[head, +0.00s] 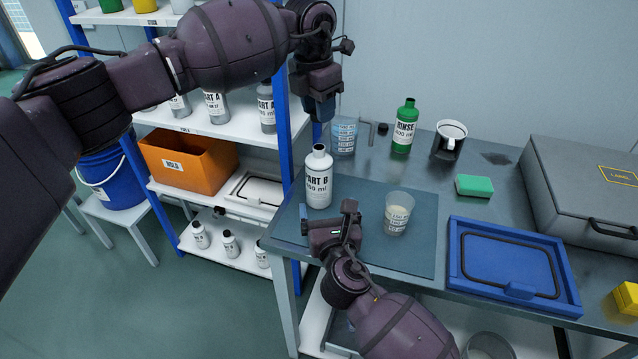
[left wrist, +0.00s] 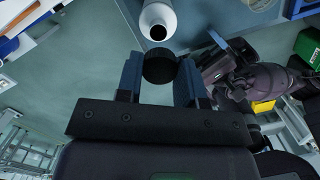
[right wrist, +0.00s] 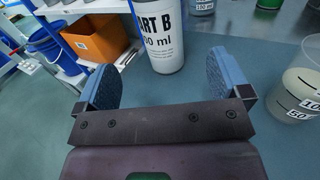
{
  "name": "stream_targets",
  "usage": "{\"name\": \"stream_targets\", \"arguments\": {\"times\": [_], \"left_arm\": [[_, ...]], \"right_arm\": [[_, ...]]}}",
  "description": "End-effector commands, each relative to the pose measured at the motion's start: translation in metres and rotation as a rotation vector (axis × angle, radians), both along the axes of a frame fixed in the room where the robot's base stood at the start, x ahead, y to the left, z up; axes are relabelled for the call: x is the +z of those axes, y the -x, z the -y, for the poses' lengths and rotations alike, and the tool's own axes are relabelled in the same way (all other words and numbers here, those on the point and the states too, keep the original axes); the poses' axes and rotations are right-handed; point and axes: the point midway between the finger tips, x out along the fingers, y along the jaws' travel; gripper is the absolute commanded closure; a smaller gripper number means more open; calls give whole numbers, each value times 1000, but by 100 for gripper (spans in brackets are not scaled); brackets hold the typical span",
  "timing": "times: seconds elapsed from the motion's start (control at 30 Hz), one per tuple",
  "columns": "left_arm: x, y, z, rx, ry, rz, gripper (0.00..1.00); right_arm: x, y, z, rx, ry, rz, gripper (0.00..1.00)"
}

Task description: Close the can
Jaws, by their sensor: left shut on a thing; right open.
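The white PART B bottle (head: 318,182) stands upright on the mat, its mouth open. In the left wrist view the bottle (left wrist: 158,18) shows a dark, uncovered opening. My left gripper (head: 320,112) is above the bottle, shut on a round black cap (left wrist: 159,69). The cap is apart from the mouth in that view; its exact height above the mouth is hard to tell. My right gripper (head: 328,213) is open and empty, low in front of the bottle. In the right wrist view the bottle (right wrist: 162,45) stands beyond the gap between its fingers.
A measuring cup (head: 398,213) stands on the mat (head: 420,255) right of the bottle. Behind are another cup (head: 343,138), a green RINSE bottle (head: 404,127) and a dark mug (head: 448,142). A blue tray (head: 470,285) lies at right. Shelving (head: 281,120) stands left.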

Motion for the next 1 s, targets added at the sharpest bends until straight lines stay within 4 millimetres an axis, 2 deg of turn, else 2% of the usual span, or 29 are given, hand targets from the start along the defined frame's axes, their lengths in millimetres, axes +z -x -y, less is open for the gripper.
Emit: {"name": "stream_targets", "arguments": {"times": [0.6,0.8,1.0], "left_arm": [[0,0,0,0,0,0,87],[0,0,0,0,0,0,87],[0,0,0,0,0,0,87]], "right_arm": [[1,-90,-15,-1,1,0,5],[0,-106,-17,-1,0,0,5],[0,-111,-18,0,-1,0,5]]}}
